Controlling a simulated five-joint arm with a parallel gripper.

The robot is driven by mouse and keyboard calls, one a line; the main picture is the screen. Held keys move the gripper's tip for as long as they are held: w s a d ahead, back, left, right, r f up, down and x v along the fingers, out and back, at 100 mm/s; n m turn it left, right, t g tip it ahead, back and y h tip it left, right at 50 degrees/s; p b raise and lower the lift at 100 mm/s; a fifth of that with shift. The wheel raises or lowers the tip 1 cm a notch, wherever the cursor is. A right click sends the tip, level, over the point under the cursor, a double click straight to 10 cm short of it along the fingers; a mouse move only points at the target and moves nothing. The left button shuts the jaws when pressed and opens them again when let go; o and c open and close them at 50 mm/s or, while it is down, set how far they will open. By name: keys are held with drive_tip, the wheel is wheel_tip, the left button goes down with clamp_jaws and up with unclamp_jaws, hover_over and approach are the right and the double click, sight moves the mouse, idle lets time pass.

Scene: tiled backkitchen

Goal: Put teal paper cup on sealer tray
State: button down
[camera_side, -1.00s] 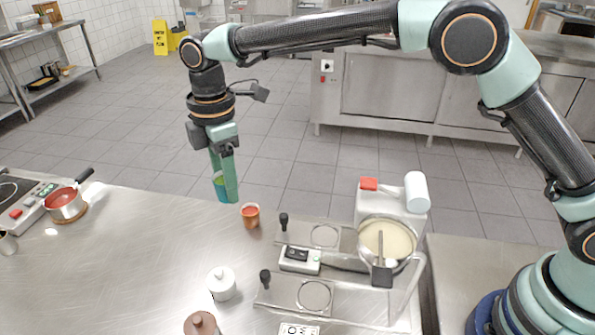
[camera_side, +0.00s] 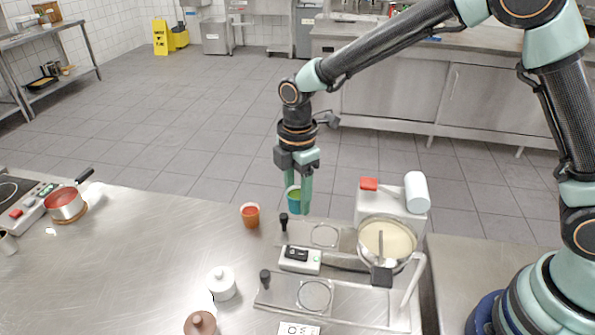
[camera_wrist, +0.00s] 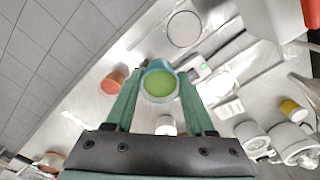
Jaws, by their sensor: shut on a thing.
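My gripper (camera_side: 298,203) is shut on the teal paper cup (camera_side: 293,200). It holds the cup upright in the air near the table's far edge, beyond the sealer. In the wrist view the cup (camera_wrist: 160,84) sits between the two fingers (camera_wrist: 160,100) and shows green contents. The sealer tray (camera_side: 345,296) is a flat metal plate with a round opening at the front of the sealer. A similar plate with a round opening (camera_side: 324,235) lies at the back, just right of and below the held cup.
An orange cup (camera_side: 250,215) with red contents stands left of the sealer. A pot of cream-coloured liquid (camera_side: 388,240) is at the right. A white lidded jar (camera_side: 222,283) and a brown-lidded jar (camera_side: 200,324) stand in front. A red saucepan (camera_side: 65,204) is far left. The middle-left table is clear.

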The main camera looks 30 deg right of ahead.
drive_tip(key=s+d+f, duration=0.2)
drive_tip(key=d, duration=0.1)
drive_tip(key=s+d+f, duration=0.1)
drive_tip(key=shift+s+d+f, duration=0.25)
drive_tip(key=shift+s+d, duration=0.05)
drive_tip(key=shift+s, duration=0.1)
drive_tip(key=shift+f, duration=1.75)
drive_tip(key=shift+f, duration=0.2)
unclamp_jaws()
wheel_tip(320, 180, up, 7)
idle(0.5)
